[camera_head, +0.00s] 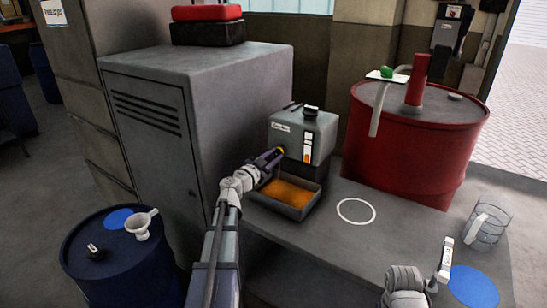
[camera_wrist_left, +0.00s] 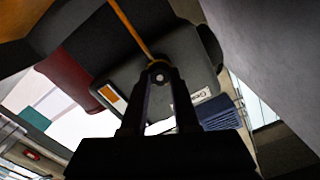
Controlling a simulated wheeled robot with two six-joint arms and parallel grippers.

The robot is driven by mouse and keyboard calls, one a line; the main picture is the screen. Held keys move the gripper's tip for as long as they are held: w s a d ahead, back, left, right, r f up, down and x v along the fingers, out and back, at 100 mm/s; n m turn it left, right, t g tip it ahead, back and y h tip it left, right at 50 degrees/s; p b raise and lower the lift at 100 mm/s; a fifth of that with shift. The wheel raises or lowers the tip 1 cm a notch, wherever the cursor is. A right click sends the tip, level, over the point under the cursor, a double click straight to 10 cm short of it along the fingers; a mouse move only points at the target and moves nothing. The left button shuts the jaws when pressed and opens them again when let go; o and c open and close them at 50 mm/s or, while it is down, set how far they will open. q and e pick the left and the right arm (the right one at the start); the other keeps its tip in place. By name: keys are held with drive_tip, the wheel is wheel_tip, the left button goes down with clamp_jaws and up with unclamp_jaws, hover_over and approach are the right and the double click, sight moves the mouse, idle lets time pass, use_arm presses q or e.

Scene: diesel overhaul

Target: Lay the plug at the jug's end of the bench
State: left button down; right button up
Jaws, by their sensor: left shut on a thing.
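My left gripper (camera_head: 277,154) is at the front of the grey tank unit (camera_head: 318,135), above the drip tray. In the left wrist view its fingers (camera_wrist_left: 159,76) are shut on a small round plug (camera_wrist_left: 159,78). The plug is mostly hidden by the fingers in the head view. An orange stream (camera_wrist_left: 130,25) runs close beside the fingertips. The clear jug (camera_head: 490,228) with a white handle stands at the right end of the grey bench (camera_head: 322,238). My right arm's end (camera_head: 442,262) shows at the lower right; its finger opening cannot be made out.
The tray (camera_head: 290,206) holds orange liquid. A white ring (camera_head: 356,211) and a blue disc (camera_head: 473,287) mark the bench top. A red drum (camera_head: 425,140) stands behind the bench. A blue drum (camera_head: 118,265) at left carries a white funnel (camera_head: 141,228). The middle bench is clear.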

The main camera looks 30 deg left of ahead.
use_arm(q)
drive_tip(key=shift+s, duration=0.2)
drive_tip(key=shift+s+a, duration=0.1)
drive_tip(key=shift+s, duration=0.75)
drive_tip(key=s, duration=0.3)
drive_tip(key=shift+a, duration=0.1)
